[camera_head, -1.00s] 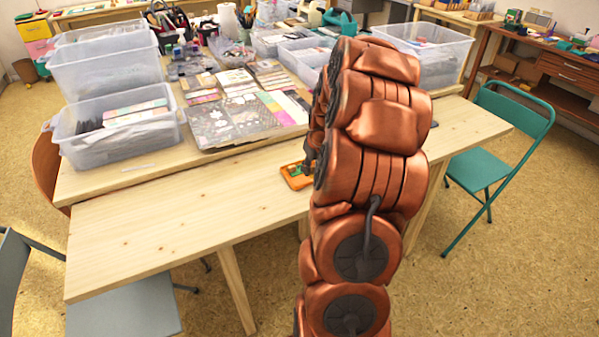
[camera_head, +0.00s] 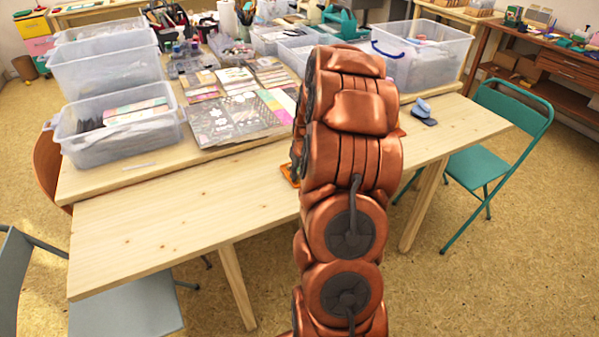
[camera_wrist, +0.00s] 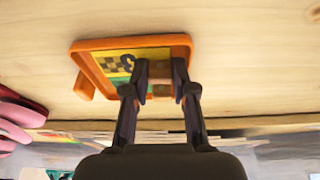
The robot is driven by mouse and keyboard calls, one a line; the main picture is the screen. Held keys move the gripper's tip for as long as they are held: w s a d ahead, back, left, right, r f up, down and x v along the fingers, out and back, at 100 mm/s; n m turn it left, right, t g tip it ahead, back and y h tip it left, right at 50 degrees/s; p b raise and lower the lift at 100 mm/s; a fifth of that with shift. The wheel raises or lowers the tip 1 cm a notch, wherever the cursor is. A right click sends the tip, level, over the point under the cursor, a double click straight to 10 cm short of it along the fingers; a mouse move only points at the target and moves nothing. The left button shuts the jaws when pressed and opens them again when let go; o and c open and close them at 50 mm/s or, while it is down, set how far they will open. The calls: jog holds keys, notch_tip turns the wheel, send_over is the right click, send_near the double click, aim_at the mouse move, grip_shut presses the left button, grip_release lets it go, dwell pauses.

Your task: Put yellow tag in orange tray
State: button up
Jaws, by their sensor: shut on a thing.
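The orange tray (camera_wrist: 84,51) lies on the wooden table in the wrist view, with yellow, green and dark checkered patches inside it. A small edge of it shows in the head view (camera_head: 287,174), mostly behind my arm. My gripper (camera_wrist: 162,88) is over the right part of the tray in the wrist view. Its fingers are shut on a small brownish piece (camera_wrist: 160,71). I cannot tell whether this piece is the yellow tag, or whether it touches the tray. My gripper is hidden in the head view.
Clear plastic bins (camera_head: 122,128) and stacked card sheets (camera_head: 225,118) stand at the back of the table. A blue stamp-like object (camera_head: 423,108) lies to the right of my arm. The table's front left (camera_head: 150,225) is clear. A green chair (camera_head: 480,155) stands right.

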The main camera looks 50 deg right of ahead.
jog(key=shift+f, duration=0.2)
jog(key=o, duration=0.8)
jog(key=shift+r, duration=0.15)
